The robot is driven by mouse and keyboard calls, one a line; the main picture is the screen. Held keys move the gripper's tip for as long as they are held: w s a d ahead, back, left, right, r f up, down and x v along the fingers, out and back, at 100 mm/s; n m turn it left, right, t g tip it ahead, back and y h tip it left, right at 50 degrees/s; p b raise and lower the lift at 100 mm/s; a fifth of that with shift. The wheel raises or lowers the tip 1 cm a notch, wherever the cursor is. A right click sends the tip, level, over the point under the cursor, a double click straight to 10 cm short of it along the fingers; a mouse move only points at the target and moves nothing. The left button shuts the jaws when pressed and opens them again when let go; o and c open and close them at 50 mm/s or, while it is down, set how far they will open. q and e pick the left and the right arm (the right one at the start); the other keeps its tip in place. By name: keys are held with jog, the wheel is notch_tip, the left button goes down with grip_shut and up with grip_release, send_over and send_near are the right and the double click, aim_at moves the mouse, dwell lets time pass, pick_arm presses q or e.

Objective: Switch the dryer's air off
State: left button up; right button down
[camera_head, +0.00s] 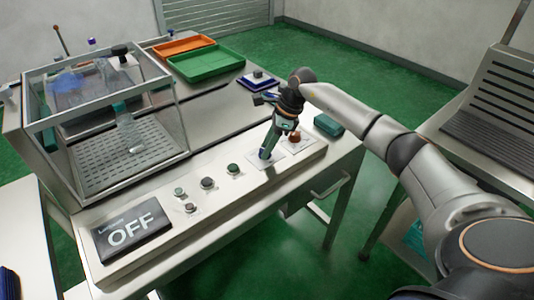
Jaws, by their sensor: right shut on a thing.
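A long control panel (230,196) runs along the front of the steel bench. A lever or switch handle (265,154) stands up from a pale plate near its right end. My right gripper (272,141) reaches down from the right and is shut on this handle, partly hiding it. A black display (131,231) at the panel's left end reads OFF in large letters; its small line above is hard to read. A clear-walled box (105,135) stands behind the panel, with bottle-like items inside. I cannot tell which part is the dryer. My left gripper is not in view.
Several small round buttons (207,183) sit mid-panel. A red-brown knob (295,137) is just right of my gripper. Green (206,62) and orange (183,46) trays lie at the back. A teal box (328,125) sits at the bench's right end. A slatted steel bench (500,90) stands far right.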

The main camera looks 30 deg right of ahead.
jog(key=n+g+b, duration=0.1)
jog(key=n, duration=0.1)
jog(key=shift+w+f+n+y+b, duration=0.1)
jog(key=shift+w+n+y+b, duration=0.05)
jog(key=shift+n+y+b, duration=0.2)
jog(key=shift+n+b, duration=0.3)
jog(key=shift+n, duration=0.15)
jog(key=shift+n+g+b, duration=0.35)
jog(key=shift+n+g, duration=0.05)
jog(key=shift+n, duration=0.2)
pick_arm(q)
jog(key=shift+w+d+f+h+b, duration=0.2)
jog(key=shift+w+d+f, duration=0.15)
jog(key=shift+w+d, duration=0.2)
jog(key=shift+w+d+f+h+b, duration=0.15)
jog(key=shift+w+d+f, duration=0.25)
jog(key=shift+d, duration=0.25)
pick_arm(e)
jog(key=shift+n, duration=0.6)
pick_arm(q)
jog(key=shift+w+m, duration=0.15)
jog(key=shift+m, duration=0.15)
pick_arm(e)
jog(key=shift+g, duration=0.4)
jog(key=c, duration=0.9)
grip_release()
jog(key=o, duration=0.4)
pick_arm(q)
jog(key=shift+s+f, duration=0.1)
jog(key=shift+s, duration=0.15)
